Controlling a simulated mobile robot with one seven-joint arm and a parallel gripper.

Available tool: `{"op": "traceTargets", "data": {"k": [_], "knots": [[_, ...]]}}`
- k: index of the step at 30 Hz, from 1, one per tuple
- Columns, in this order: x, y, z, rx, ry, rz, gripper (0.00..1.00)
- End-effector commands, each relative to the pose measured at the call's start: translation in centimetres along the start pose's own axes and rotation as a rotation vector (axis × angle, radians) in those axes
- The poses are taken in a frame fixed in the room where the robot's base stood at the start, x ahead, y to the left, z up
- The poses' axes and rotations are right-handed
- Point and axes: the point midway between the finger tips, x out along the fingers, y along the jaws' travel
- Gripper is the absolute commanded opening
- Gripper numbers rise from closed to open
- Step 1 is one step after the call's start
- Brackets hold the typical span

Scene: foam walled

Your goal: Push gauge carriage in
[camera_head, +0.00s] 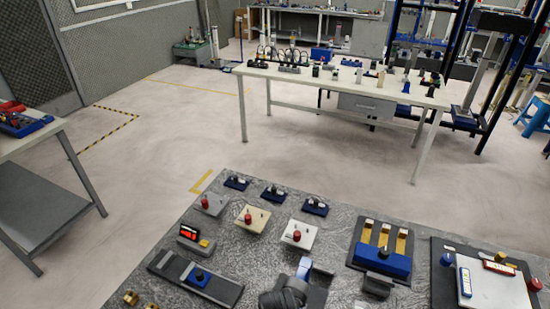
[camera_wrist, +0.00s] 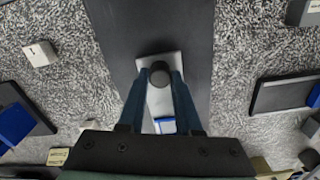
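In the wrist view a light grey carriage (camera_wrist: 160,101) with a round dark knob (camera_wrist: 159,70) lies on a long dark plate (camera_wrist: 112,35). It has a blue and white end toward my gripper's palm. My gripper (camera_wrist: 159,77) is above it, with one dark blue finger on each side of the knob. The fingers stand apart, with what looks like a narrow gap to the knob; contact cannot be told. In the head view my dark wrist (camera_head: 285,296) covers much of this spot near the bottom centre, and the carriage is not clearly visible there.
Close by are a blue fixture with yellow lanes (camera_head: 388,260), a dark rail with a blue slider (camera_head: 198,277), a red-display box (camera_head: 192,239) and several knobbed plates (camera_head: 299,235). A white board (camera_head: 495,287) lies at right.

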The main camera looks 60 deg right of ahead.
Motion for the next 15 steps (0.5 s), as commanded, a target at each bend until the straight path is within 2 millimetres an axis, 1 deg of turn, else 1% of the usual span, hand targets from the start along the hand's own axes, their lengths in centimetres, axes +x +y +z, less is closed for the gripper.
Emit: {"op": "traceTargets", "data": {"k": [1,4,5,12,15], "knots": [[-0.11,-0.06,-0.29,0.005,0.005,-0.004,0.42],[-0.09,-0.06,-0.21,0.004,0.003,-0.003,0.6],[-0.09,-0.06,-0.18,0.003,0.003,-0.003,0.61],[-0.08,-0.05,-0.06,0.002,0.0,-0.002,0.61],[-0.39,-0.09,-0.06,0.001,0.001,-0.003,0.61]]}}
